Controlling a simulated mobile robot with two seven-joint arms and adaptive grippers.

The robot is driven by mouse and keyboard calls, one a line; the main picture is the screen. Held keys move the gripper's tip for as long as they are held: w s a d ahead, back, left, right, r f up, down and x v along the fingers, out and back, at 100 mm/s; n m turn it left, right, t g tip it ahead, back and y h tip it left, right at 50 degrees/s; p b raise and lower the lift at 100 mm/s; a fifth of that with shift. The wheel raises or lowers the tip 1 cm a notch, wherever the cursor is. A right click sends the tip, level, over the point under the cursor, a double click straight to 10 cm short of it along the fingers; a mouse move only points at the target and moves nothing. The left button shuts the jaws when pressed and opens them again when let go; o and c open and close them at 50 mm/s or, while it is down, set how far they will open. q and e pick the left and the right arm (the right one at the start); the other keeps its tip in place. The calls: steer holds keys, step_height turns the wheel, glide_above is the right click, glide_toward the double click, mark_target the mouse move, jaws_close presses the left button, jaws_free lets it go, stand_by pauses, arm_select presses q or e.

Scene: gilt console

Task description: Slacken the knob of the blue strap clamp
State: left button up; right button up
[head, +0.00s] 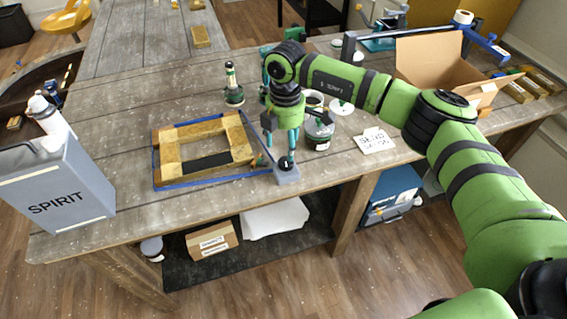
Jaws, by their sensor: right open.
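The blue strap clamp (212,184) runs around a gilt wooden frame (188,130) lying flat on the workbench. At its right end is a pale grey-blue block (287,177) near the bench's front edge, with a small dark knob (283,164) on it. My right gripper (281,152) points down over this block, its fingers open close around or just above the knob. I cannot tell whether they touch it. The gripper hides part of the clamp's right end. My left gripper is not in view.
A grey SPIRIT can (60,190) and a white bottle (48,115) stand at the left. A green-based bottle (233,85), a dark jar (319,132) and a lettered card (374,140) are near the gripper. An open cardboard box (440,65) stands at the back right.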

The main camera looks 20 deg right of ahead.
mark_target(286, 161)
steer(key=f, duration=0.1)
steer(key=f+p, duration=0.1)
steer(key=f, duration=0.1)
steer(key=f+p, duration=0.1)
steer(key=f, duration=0.1)
steer(key=shift+w+d, duration=0.2)
steer(key=shift+d, duration=0.05)
steer(key=shift+f, duration=0.9)
steer(key=c, duration=1)
steer(key=shift+c, duration=0.7)
